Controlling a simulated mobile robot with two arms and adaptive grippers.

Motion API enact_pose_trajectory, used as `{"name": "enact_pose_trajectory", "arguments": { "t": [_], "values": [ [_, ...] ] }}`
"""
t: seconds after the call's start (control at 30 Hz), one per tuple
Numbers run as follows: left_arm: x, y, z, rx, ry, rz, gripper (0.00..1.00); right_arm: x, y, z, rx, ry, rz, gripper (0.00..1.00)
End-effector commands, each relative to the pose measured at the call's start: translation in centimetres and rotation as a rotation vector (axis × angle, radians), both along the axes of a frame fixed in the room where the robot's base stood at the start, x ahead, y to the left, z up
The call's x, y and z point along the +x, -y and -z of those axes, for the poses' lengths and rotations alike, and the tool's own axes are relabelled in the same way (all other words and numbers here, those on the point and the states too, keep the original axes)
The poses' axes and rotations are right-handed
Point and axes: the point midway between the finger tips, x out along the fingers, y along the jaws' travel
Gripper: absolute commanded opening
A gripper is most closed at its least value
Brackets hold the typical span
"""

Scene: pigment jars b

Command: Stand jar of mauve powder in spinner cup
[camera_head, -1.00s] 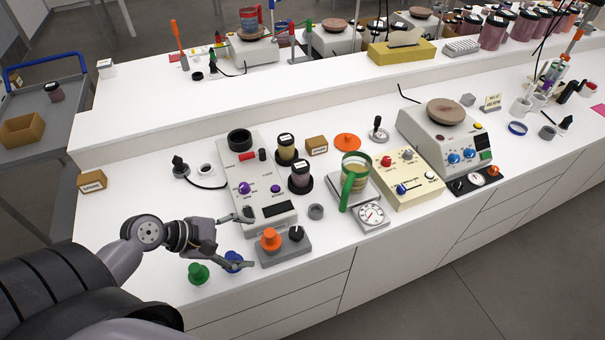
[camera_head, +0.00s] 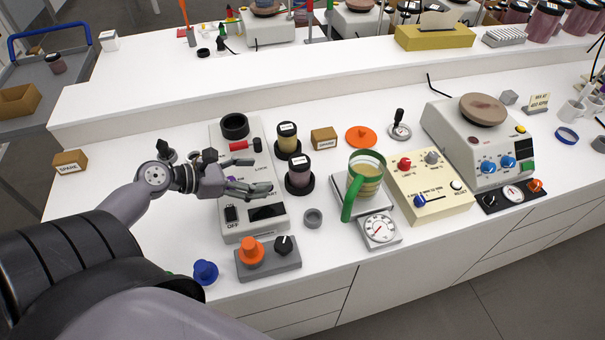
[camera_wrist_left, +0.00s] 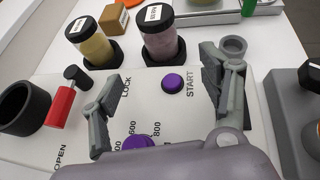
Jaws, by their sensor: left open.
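The jar of mauve powder (camera_head: 299,171) stands upright in a round black holder, black-lidded with a white label. It also shows in the left wrist view (camera_wrist_left: 161,40), beyond my fingertips. The spinner cup (camera_head: 235,127) is a black open cup at the back of the white spinner unit (camera_head: 225,155); the left wrist view shows it at the left edge (camera_wrist_left: 22,108). My left gripper (camera_head: 262,190) is open and empty over the unit's front half, to the left of and nearer than the mauve jar, apart from it. My right gripper is not in view.
A jar of yellow powder (camera_head: 287,138) stands in a holder just behind the mauve jar. A red lever (camera_head: 239,146) sits beside the cup. A grey ring (camera_head: 313,218), a green-handled mug (camera_head: 362,182) and a grey box with an orange knob (camera_head: 252,252) stand nearby.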

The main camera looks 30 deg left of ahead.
Motion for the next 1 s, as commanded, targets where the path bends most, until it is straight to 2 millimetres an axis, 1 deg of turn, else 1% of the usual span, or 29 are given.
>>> {"name": "enact_pose_trajectory", "arguments": {
  "t": [0.03,0.1,0.3,0.4,0.6,0.77,0.83,1.0],
  "values": [
    [1.1,0.6,-0.6,0.002,0.005,0.004,0.70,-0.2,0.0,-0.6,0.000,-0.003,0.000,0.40],
    [2.3,1.3,-0.6,0.001,0.004,0.004,0.70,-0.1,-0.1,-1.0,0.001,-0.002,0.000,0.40],
    [5.2,2.9,-0.4,0.001,0.004,0.001,0.70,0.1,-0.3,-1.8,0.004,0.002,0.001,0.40],
    [6.1,3.4,-0.3,0.003,0.003,0.002,0.70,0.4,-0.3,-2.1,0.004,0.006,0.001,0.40],
    [6.9,3.9,-0.2,0.000,0.001,0.000,0.70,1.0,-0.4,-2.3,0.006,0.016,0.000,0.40],
    [8.8,4.9,-0.5,0.001,0.004,0.002,0.70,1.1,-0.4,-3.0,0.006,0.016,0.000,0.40],
    [9.5,5.3,0.3,-0.002,0.001,0.000,0.70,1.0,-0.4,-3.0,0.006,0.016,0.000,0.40],
    [10.8,6.0,1.0,0.001,0.002,0.000,0.70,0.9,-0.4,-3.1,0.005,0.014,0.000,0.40]
  ]
}}
